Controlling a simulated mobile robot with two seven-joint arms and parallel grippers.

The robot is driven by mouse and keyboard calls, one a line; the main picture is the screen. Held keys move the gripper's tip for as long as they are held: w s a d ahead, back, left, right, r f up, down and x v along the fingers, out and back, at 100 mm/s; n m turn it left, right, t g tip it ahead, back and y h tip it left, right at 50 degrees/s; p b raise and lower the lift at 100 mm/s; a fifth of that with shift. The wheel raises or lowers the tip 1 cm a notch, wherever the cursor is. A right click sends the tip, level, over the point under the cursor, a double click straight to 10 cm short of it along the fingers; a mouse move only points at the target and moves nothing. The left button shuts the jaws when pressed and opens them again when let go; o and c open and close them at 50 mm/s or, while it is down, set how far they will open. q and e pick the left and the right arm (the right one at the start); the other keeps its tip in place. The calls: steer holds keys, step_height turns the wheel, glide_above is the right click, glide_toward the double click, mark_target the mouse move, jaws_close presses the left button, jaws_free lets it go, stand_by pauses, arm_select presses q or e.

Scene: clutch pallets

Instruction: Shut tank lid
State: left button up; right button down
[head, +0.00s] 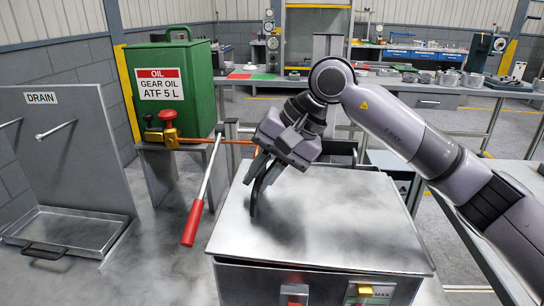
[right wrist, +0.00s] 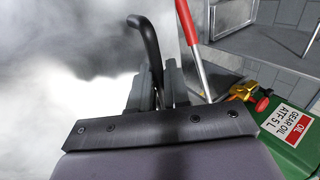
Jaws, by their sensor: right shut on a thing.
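The steel tank (head: 250,285) stands at the front middle. Its flat grey lid (head: 330,230) lies over the top, with a thin dark gap along the front edge. I cannot tell whether it is fully seated. My right gripper (head: 262,178) is over the lid's left part, shut on the black lid handle. In the right wrist view the bent black handle (right wrist: 147,45) rises between the gripper's fingers (right wrist: 155,88), above the pale lid. The fingers hide part of the handle. My left gripper is not in view.
A red-gripped lever (head: 192,220) leans just left of the tank. A green gear oil can (head: 200,85) with a brass valve (head: 170,130) stands behind it. A drain tray (head: 70,230) is at the left. A workbench (head: 450,85) runs along the back right.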

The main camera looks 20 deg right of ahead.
steer(key=shift+w+a+f, duration=0.15)
steer(key=shift+a+f, duration=0.05)
steer(key=shift+f, duration=0.45)
steer(key=shift+f+b, duration=0.35)
steer(key=shift+f, duration=0.2)
steer(key=c, duration=1.3)
jaws_free()
steer(key=shift+a+f, duration=0.1)
steer(key=shift+a, duration=0.05)
steer(key=v, duration=0.8)
steer(key=shift+a, duration=0.15)
